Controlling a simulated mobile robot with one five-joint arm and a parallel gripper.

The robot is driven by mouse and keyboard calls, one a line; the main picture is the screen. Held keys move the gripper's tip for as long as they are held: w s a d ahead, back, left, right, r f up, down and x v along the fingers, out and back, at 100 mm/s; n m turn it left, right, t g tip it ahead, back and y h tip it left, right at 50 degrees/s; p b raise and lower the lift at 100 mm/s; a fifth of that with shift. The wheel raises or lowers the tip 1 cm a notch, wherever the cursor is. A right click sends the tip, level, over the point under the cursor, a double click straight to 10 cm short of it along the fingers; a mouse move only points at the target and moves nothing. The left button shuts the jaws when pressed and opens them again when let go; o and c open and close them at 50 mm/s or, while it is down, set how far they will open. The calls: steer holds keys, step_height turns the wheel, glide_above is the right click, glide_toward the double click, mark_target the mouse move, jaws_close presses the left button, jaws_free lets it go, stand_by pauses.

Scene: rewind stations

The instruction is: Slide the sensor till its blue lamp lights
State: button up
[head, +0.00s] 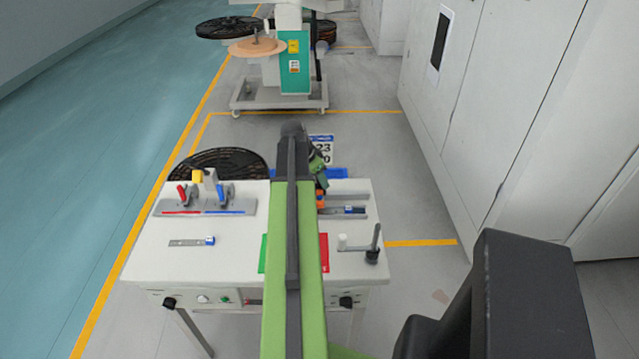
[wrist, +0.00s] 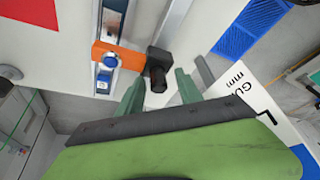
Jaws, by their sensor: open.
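The sensor is an orange block (wrist: 118,54) with a black knob (wrist: 158,66) at its right end in the wrist view. It sits across a metal rail (wrist: 114,18). A small round blue spot (wrist: 110,61) shows at the block's lower edge; I cannot tell whether it is lit. A bit of orange (head: 320,197) also shows beside my arm in the head view. My gripper (wrist: 159,82) is open, with its two green fingers on either side of the knob's lower end. I cannot tell whether they touch it. In the head view my gripper (head: 319,168) is partly hidden by my arm.
The white table (head: 150,262) carries a plate with red and blue levers (head: 205,206) at left and a dark upright post (head: 375,240) at right. A blue-ended strip (head: 190,242) lies front left. A black reel (head: 220,162) is behind. Grey cabinets stand at right.

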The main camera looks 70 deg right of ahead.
steer(key=shift+r, duration=0.1)
steer(key=c, duration=0.9)
jaws_close()
stand_by(0.4)
